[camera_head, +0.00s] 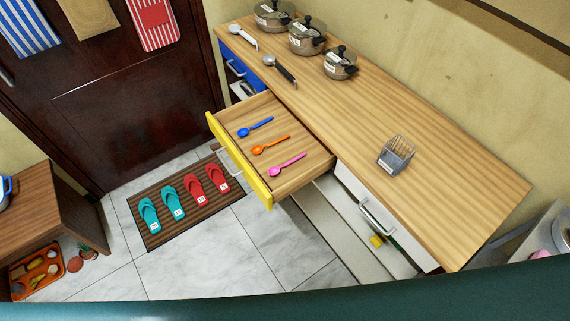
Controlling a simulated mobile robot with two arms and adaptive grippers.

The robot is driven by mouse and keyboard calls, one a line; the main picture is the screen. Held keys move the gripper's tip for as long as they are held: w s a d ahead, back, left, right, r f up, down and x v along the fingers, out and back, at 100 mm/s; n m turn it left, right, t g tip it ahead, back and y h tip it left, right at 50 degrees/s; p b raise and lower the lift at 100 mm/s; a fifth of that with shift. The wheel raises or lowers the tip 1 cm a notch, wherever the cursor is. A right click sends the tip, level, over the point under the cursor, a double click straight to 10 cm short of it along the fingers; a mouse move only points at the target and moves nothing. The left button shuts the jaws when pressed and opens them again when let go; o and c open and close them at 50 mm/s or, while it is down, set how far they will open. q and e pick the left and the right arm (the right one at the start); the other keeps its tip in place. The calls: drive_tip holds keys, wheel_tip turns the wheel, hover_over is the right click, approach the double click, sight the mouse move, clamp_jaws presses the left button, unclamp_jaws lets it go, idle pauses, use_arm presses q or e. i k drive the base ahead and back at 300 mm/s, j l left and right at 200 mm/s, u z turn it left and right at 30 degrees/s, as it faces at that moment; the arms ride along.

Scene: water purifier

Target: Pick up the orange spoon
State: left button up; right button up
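The orange spoon (271,145) lies in an open drawer with a yellow front (225,150). It lies between a blue spoon (255,127) and a pink spoon (287,165), apart from both. The bowl end of the orange spoon is toward the yellow front, and its handle points up and to the right. Neither of my grippers shows in the head view.
Slippers (196,190) lie on a brown mat below the drawer. A white drawer (380,225) is right of it.

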sight(256, 150)
drive_tip(key=z, duration=1.1)
drive_tip(key=u, duration=1.1)
drive_tip(key=i+j+z, duration=0.6)
drive_tip(key=j+z, duration=0.15)
drive_tip(key=j, duration=0.15)
